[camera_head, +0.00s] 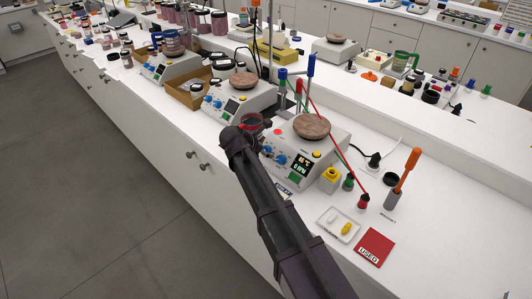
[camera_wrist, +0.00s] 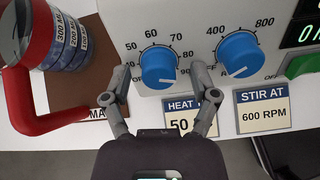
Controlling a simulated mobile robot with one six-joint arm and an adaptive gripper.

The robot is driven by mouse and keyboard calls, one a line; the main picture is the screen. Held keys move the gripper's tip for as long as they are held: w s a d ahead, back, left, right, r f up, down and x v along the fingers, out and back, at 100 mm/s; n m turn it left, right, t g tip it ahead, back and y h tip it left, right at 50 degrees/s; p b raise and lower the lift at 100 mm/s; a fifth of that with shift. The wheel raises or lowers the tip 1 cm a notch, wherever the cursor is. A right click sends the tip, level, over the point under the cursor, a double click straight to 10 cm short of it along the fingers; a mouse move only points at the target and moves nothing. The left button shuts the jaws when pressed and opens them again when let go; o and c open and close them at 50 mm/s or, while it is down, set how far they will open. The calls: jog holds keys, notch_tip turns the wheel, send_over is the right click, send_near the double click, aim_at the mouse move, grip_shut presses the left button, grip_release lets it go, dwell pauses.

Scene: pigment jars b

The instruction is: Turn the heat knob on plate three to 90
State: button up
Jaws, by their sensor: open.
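In the wrist view the blue heat knob (camera_wrist: 158,66) sits on the white front panel of a hot plate, inside a printed scale with 50, 60, 70 and 90 legible. A pale mark shows at its lower right. My gripper (camera_wrist: 163,82) is open, with one finger on each side of this knob; I cannot tell whether they touch it. A card below, partly covered by the right finger, reads HEAT and 50. In the head view my arm reaches the nearest hot plate (camera_head: 312,127), which has a lit display. Its plate number is not legible.
A second blue knob (camera_wrist: 240,54), with 400 to 800 marks, is close on the right above a STIR AT 600 RPM card (camera_wrist: 263,108). A red-handled graduated vessel (camera_wrist: 35,70) stands close on the left. A green switch (camera_wrist: 302,66) is further right.

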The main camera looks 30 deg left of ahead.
jog(key=shift+c, duration=0.2)
grip_shut()
jog(key=shift+m, duration=0.3)
jog(key=shift+s+d+m, duration=0.1)
jog(key=shift+m, duration=1.1)
grip_release()
jog(key=shift+o, duration=0.2)
